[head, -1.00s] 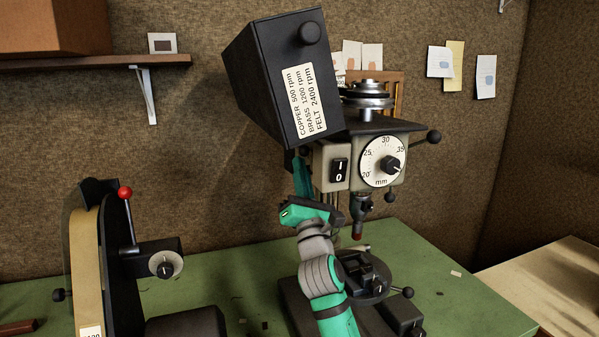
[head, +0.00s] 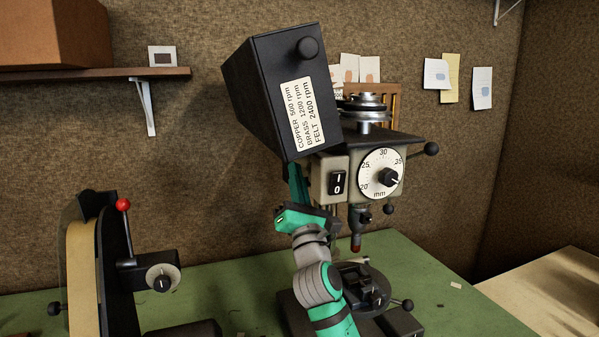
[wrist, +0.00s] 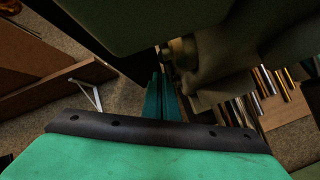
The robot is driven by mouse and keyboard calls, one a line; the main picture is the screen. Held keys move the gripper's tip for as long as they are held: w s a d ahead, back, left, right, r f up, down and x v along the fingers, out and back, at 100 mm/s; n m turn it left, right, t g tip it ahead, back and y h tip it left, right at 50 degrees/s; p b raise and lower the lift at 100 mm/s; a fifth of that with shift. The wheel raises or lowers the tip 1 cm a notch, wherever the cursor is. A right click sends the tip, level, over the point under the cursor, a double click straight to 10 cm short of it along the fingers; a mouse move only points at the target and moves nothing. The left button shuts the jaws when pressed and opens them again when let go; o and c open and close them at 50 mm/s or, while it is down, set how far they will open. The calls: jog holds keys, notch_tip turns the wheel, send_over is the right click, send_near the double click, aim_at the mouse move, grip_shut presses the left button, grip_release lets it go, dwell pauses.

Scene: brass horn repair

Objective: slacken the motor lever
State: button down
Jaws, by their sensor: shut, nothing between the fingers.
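The drill press has a black belt cover (head: 262,90) tilted open, a switch box (head: 328,180) and a depth dial (head: 381,174). My gripper (head: 293,172) reaches up under the open cover, left of the switch box, and its tips are partly hidden there. In the wrist view its two teal fingers (wrist: 162,98) are together and empty, close to a dark rounded housing (wrist: 215,60). I cannot pick out the motor lever with certainty; the area behind the cover is hidden in the head view. A ball-ended handle (head: 431,149) sticks out at the press's right.
Stepped pulleys (head: 367,105) sit on the press head. The press table (head: 362,285) with its vise stands below, beside my arm. A belt sander (head: 100,260) with a red-knobbed lever (head: 123,205) is at left.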

jog(key=a+v, duration=0.1)
jog(key=v, duration=1)
jog(key=shift+s+r, duration=0.3)
jog(key=shift+r, duration=0.05)
